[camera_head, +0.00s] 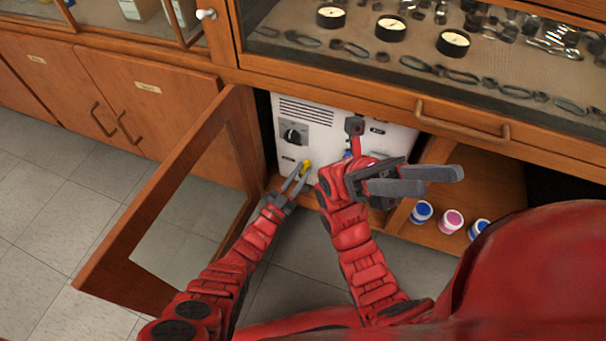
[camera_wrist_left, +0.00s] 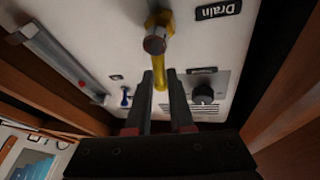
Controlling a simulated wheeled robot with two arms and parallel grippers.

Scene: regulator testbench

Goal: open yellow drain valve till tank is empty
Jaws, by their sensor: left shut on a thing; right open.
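The yellow drain valve (camera_head: 307,165) is on the front of a white unit (camera_head: 345,112) inside the open cabinet. In the left wrist view the yellow valve (camera_wrist_left: 161,78) shows beside a black "Drain" label (camera_wrist_left: 218,10), with a round metal end facing the camera. My left gripper (camera_head: 299,176) is shut on the valve's yellow handle; its fingers (camera_wrist_left: 160,92) lie either side of it. My right gripper (camera_head: 442,180) is open and empty, in front of the unit, its fingers pointing right. The tank's water level cannot be made out.
An open glazed cabinet door (camera_head: 170,190) stands left of my left arm. A black knob (camera_head: 294,134) is on the unit. Small jars, blue (camera_head: 421,212) and pink (camera_head: 451,220), stand on the shelf at right. A glass-topped drawer with a handle (camera_head: 462,122) is above.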

